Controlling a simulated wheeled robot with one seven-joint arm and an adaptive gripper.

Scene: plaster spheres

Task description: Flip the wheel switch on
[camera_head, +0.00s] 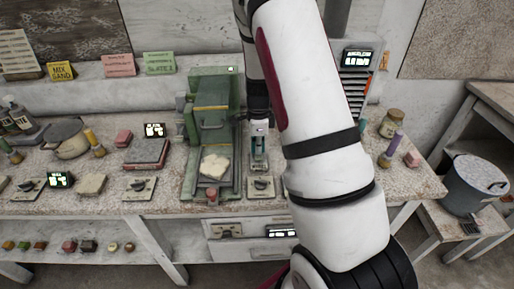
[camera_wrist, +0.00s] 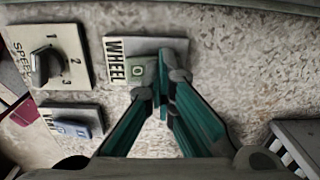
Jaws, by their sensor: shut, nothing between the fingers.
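The wheel switch is a pale plate (camera_wrist: 117,48) marked WHEEL in the wrist view, with a green rocker (camera_wrist: 137,72) showing a round mark. My gripper (camera_wrist: 168,84) is shut and empty. Its teal fingers overlap the plate's right part, just right of the rocker; I cannot tell whether they touch it. In the head view my gripper (camera_head: 260,152) points down at the bench beside the green machine (camera_head: 213,122). The wheel switch cannot be made out clearly there.
In the wrist view, a SPEED knob plate (camera_wrist: 72,42) lies left of the switch, and a plate with a blue rocker (camera_wrist: 75,128) lies below that. A grey slatted piece (camera_wrist: 298,145) is at lower right. The bench (camera_head: 95,208) holds several other items.

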